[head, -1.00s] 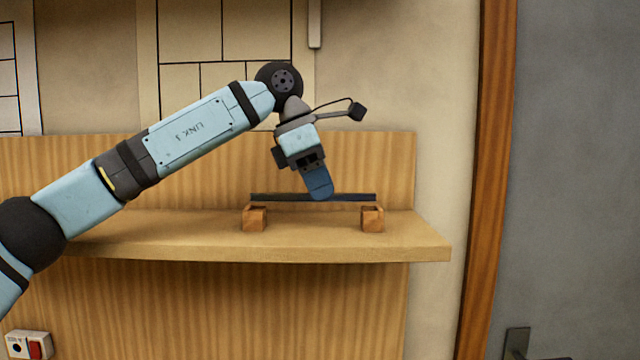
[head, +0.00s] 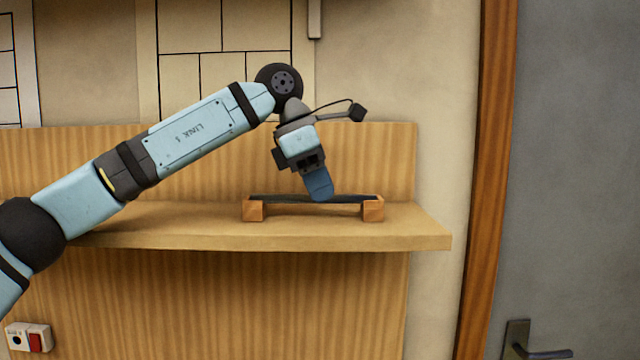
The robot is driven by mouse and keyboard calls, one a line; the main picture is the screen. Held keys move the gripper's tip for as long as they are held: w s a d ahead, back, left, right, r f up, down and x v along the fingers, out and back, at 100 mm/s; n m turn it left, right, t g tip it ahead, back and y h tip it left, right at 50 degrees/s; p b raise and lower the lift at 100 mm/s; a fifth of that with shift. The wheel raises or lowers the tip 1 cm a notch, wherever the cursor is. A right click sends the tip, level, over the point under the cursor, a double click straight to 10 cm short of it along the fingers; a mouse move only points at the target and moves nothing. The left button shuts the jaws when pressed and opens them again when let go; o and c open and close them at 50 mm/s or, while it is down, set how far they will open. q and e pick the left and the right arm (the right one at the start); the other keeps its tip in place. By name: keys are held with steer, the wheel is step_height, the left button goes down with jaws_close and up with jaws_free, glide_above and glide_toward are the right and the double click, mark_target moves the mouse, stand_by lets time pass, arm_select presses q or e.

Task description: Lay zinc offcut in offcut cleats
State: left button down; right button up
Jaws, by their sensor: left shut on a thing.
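The zinc offcut (head: 348,199) is a thin dark bar lying level across the view. My left gripper (head: 320,194) is shut on it near its middle, with blue fingers pointing down that hide part of it. The offcut cleats are two small wooden blocks on the shelf, a left cleat (head: 253,210) and a right cleat (head: 373,210). The bar's ends are at the tops of both cleats and seem to sit down in their notches. I cannot tell whether the bar rests on their bottoms. My right gripper is not in view.
The cleats stand on a wooden shelf (head: 200,240) with a wooden back panel (head: 220,150). The shelf is bare right of the right cleat, up to its end. A grey door (head: 580,150) with a handle is at the far right.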

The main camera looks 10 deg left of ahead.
arm_select(q)
steer(key=shift+f, duration=0.2)
steer(key=c, duration=1.6)
jaws_free()
steer(key=o, duration=0.5)
steer(key=shift+o, duration=0.2)
steer(key=b+v, duration=0.1)
steer(key=v, duration=1.2)
steer(key=shift+r, duration=0.4)
steer(key=shift+s+a, duration=0.1)
